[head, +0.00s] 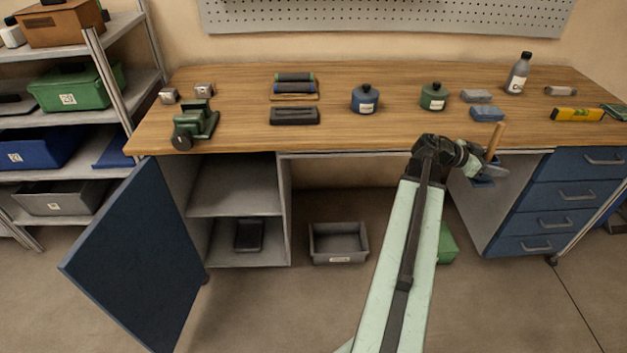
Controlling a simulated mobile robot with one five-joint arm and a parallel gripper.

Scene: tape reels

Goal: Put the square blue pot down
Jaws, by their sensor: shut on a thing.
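The square blue pot (484,183) shows only in small part, under and behind my gripper, in front of the workbench's front edge. My gripper (482,171) is shut on the pot and holds it off the floor, below the level of the bench top. A brown wooden stick (496,140) rises by the gripper; I cannot tell whether it stands in the pot. Most of the pot is hidden by the gripper.
The wooden workbench (330,134) carries a blue jar (365,100), a green jar (433,97), blue-grey blocks (487,114), a bottle (518,73) and a yellow level (577,115). A blue cabinet door (135,255) stands open. A grey bin (338,243) sits on the floor.

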